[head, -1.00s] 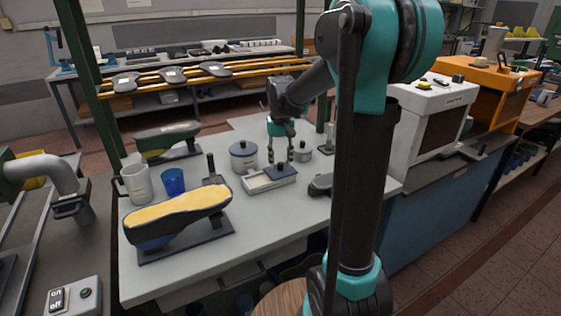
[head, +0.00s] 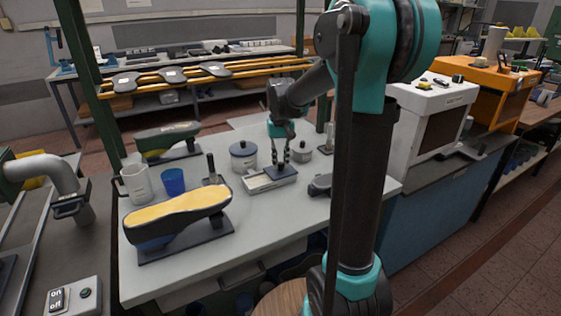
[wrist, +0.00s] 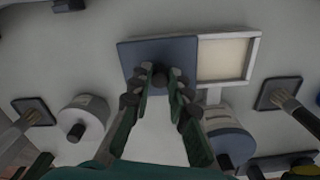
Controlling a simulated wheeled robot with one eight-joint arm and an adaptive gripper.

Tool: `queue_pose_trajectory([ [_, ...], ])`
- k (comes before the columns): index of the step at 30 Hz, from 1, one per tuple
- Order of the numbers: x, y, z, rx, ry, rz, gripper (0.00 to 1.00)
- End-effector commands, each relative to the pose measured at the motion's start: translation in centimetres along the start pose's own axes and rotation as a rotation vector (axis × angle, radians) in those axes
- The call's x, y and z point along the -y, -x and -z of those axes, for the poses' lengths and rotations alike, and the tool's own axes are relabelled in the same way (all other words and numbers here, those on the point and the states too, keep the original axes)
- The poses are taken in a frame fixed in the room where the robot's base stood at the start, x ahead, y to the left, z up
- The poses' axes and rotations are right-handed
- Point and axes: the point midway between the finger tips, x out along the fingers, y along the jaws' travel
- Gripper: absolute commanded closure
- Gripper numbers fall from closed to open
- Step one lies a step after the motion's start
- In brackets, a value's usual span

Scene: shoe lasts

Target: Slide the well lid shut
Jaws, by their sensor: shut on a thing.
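The well (head: 256,192) is a low pale rectangular tray on the light table. Its blue-grey lid (head: 262,181) covers part of it. In the wrist view the lid (wrist: 182,52) lies over the left part, and the pale rim (wrist: 229,82) frames a cream-coloured opening at the right. My gripper (head: 280,163) is over the lid, pointing down. Its fingers (wrist: 160,85) are shut on the lid's small dark knob (wrist: 160,74). The fingers hide part of the knob and the lid's near edge.
A blue-lidded jar (head: 243,157) stands close behind the well, left of my gripper; a smaller jar (head: 301,152) stands to the right. A brush (head: 211,170), blue cup (head: 173,182) and yellow-topped shoe last (head: 178,215) are to the left. The table front is clear.

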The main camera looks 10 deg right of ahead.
Motion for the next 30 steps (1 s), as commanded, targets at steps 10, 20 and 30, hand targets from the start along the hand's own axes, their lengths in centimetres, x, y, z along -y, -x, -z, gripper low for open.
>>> queue_pose_trajectory([
  [10, 5.0, 0.0, -1.6, 0.000, 0.006, 0.000, 1.00],
  [20, 8.5, 0.0, -2.7, -0.001, 0.001, 0.001, 1.00],
  [30, 8.7, 0.0, -2.8, 0.001, 0.002, 0.004, 0.74],
])
